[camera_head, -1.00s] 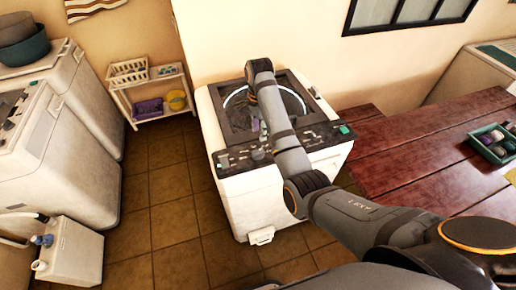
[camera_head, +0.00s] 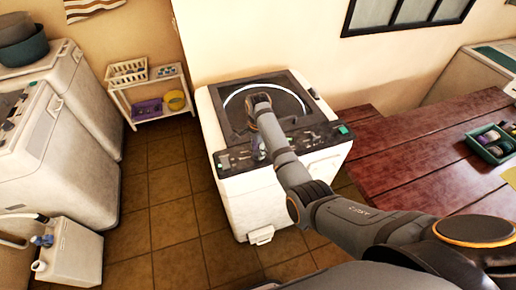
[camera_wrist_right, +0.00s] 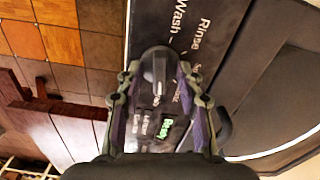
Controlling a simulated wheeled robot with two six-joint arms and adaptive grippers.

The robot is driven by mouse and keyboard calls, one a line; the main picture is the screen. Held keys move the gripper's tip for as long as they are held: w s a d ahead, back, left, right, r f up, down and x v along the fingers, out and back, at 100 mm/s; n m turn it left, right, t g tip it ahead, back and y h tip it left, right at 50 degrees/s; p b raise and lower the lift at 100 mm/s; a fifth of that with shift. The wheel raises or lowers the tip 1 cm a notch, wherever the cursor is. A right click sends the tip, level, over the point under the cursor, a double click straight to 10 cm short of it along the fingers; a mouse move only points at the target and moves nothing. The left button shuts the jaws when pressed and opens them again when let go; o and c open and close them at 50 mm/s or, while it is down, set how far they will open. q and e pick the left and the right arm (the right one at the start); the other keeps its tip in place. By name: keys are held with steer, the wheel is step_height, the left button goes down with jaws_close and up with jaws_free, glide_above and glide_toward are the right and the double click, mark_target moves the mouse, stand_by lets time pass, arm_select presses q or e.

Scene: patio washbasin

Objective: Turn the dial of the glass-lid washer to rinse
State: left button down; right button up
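The glass-lid washer (camera_head: 240,200) is the white top-loader in the middle, with a dark lid (camera_head: 235,108) and a dark control panel (camera_head: 318,138) along its front edge. In the wrist view its grey dial (camera_wrist_right: 156,66) stands on the panel beside the printed words "Wash" and "Rinse". My right gripper (camera_head: 257,154) is at the panel, pointing down. In the wrist view the right gripper (camera_wrist_right: 159,72) has its fingers apart, one on each side of the dial; I cannot tell whether they touch it. The dial's exact pointer setting is unclear. My left gripper is out of view.
A green "Ready" display (camera_wrist_right: 167,132) lies near the dial. A red-brown wooden table (camera_head: 400,160) with a green tray (camera_head: 470,143) stands close on the right. Other white machines (camera_head: 40,150) stand on the left, a small shelf (camera_head: 150,90) behind. Tiled floor between is clear.

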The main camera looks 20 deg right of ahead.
steer(key=shift+c, duration=0.4)
jaws_close()
steer(key=n, duration=1.7)
steer(key=shift+n, duration=0.3)
steer(key=n, duration=0.5)
steer(key=shift+w+n, duration=0.1)
steer(key=shift+n, duration=0.6)
